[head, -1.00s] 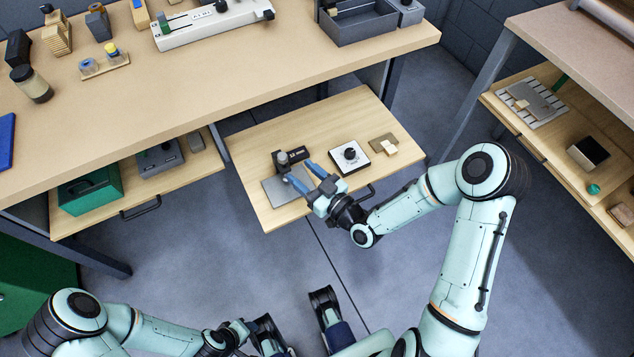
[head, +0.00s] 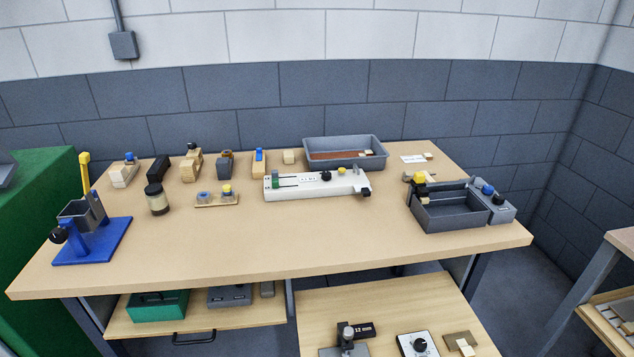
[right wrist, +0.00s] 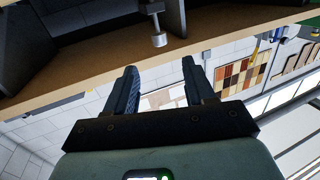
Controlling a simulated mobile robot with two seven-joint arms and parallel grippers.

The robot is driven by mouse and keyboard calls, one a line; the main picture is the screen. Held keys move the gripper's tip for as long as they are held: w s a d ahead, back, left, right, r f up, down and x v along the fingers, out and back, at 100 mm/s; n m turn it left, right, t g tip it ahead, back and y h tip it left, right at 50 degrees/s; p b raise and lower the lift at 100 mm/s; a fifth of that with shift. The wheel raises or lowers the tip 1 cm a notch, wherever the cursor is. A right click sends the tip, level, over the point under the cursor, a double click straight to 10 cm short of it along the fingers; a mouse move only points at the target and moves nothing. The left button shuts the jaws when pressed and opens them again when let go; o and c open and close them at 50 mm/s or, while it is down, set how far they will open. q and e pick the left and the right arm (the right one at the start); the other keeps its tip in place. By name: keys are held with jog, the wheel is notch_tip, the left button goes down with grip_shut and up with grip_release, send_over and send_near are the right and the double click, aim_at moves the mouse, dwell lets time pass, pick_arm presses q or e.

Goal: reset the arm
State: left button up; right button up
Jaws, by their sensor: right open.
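My right gripper (right wrist: 160,92) shows in the right wrist view with its two blue-grey fingers apart and nothing between them. A wooden bench edge (right wrist: 190,40) and a grey metal part with a knob lie beyond the fingertips in that view. Neither arm shows in the head view now, so my left gripper is out of sight.
The wooden bench (head: 290,240) carries a white fixture (head: 315,184), a grey tray (head: 345,150), a grey box (head: 447,213) and a blue stand (head: 95,240). A pulled-out drawer (head: 380,310) sits below. The bench's front middle is clear.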

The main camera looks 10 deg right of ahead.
jog(key=s+a+f+m+g+h+p, duration=0.1)
jog(key=s+a+f+m+g+p, duration=0.35)
jog(key=s+f+g+p, duration=0.5)
pick_arm(q)
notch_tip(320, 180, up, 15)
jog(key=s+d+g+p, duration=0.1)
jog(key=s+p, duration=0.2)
jog(key=p, duration=0.2)
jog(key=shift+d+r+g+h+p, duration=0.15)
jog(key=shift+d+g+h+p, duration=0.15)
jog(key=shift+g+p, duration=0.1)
pick_arm(e)
jog(key=s+a+f+m+g+h, duration=0.1)
jog(key=s+f+m+g, duration=0.1)
jog(key=s+g, duration=0.6)
jog(key=s+m, duration=0.1)
jog(key=s, duration=0.5)
jog(key=shift+f, duration=0.25)
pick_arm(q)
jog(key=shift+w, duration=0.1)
pick_arm(e)
jog(key=shift+w, duration=0.1)
jog(key=shift+c, duration=1.1)
jog(key=shift+m, duration=0.25)
